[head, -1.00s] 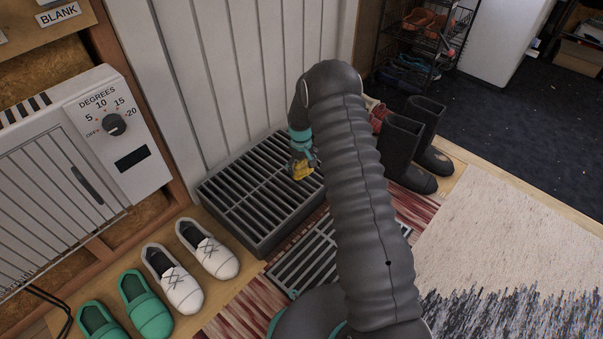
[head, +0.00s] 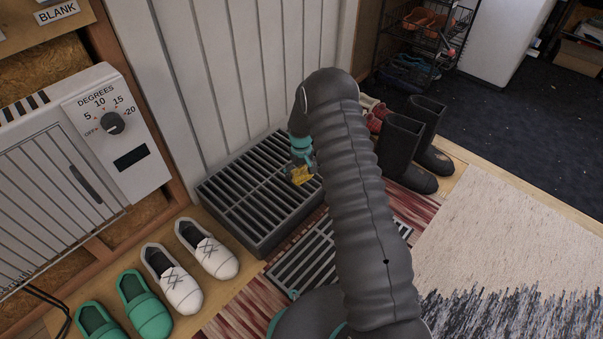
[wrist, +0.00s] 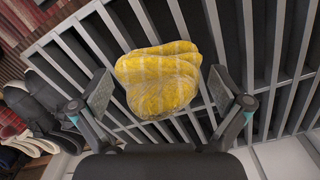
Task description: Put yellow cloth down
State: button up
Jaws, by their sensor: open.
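The yellow cloth (wrist: 160,80) is a crumpled, checked bundle. In the wrist view it lies between my gripper's two spread fingers, with a gap on each side. It appears to rest on the dark slatted grate (wrist: 285,60). My gripper (wrist: 165,100) is open around the cloth. In the head view my gripper (head: 301,168) is low over the raised grate box (head: 235,205) by the white panelled door. The yellow cloth (head: 301,177) shows just below it. My own arm hides part of the grate's right side.
White shoes (head: 190,262) and green shoes (head: 135,308) stand left of the grate. A heater (head: 80,170) is on the left wall. Black boots (head: 412,145) stand to the right. A lower grate (head: 300,260) and a pale rug (head: 500,220) lie in front.

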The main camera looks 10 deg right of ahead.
jog(key=shift+r, duration=0.15)
notch_tip(320, 180, up, 12)
jog(key=shift+w+a+f+p, duration=0.1)
jog(key=shift+p, duration=0.7)
jog(key=s+r+t, duration=0.1)
jog(key=s+r, duration=0.4)
jog(key=r, duration=0.4)
jog(key=s+r+m+t, duration=0.1)
jog(key=s+r, duration=0.3)
jog(key=r, duration=0.5)
jog(key=s+r+t, duration=0.1)
jog(key=s+r, duration=0.4)
jog(key=r, duration=0.4)
jog(key=s+r+t, duration=0.1)
jog(key=s+r, duration=0.3)
jog(key=s, duration=0.9)
jog(key=s+r+m+t, duration=0.1)
jog(key=s+r, duration=0.2)
jog(key=s, duration=1)
jog(key=shift+s+r+m+t, duration=0.3)
jog(key=shift+r+t, duration=0.05)
jog(key=shift+t, duration=0.05)
